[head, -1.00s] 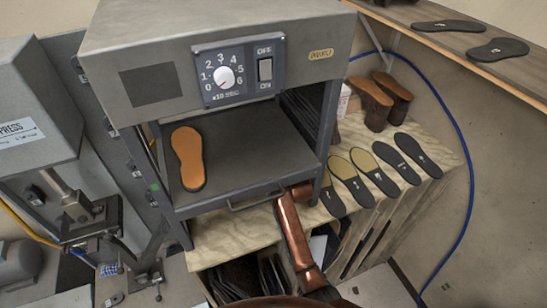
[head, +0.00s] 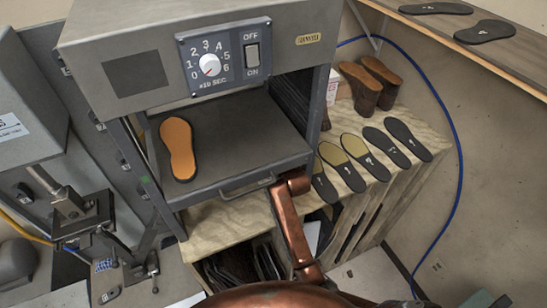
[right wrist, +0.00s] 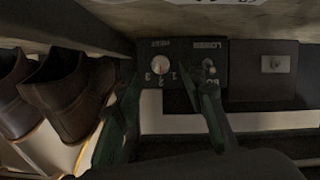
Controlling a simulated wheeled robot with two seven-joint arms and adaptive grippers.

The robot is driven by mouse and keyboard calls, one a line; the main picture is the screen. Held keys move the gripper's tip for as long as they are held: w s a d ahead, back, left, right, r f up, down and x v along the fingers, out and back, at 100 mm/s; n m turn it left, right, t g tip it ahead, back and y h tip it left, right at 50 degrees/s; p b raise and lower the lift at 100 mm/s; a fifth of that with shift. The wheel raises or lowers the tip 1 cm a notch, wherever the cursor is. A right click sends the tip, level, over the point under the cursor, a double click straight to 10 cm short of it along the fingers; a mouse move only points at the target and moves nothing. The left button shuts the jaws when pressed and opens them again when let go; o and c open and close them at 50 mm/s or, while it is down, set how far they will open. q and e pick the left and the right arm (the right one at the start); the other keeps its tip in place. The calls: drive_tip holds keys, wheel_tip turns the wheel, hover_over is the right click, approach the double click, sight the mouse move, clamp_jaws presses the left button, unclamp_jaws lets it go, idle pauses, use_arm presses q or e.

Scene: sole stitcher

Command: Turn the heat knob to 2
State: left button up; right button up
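In the right wrist view, a small pale round knob (right wrist: 160,66) sits on a dark panel, with the digits 1, 2 and 3 around its lower side. The label above it appears upside down and is hard to read; the pointer is too small to read. My right gripper (right wrist: 162,84) is open, its two dark green fingers apart, with the knob showing between them and nothing held. I cannot tell whether a finger touches the panel. My left gripper shows in neither view. The head view shows another knob, a white dial (head: 209,64) marked 0 to 6 and "x10 SEC", pointing toward 0.
A small toggle (right wrist: 208,66) is beside the right finger. Brown boots (right wrist: 66,92) stand at the left. In the head view, an orange sole (head: 178,148) lies on the machine's tray (head: 235,150). Several dark soles (head: 385,147) lie on the wooden bench. A press stands at left.

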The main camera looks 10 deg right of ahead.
drive_tip(key=v, duration=0.7)
drive_tip(key=shift+s+r, duration=0.1)
drive_tip(key=shift+s, duration=0.3)
drive_tip(key=shift+d, duration=0.15)
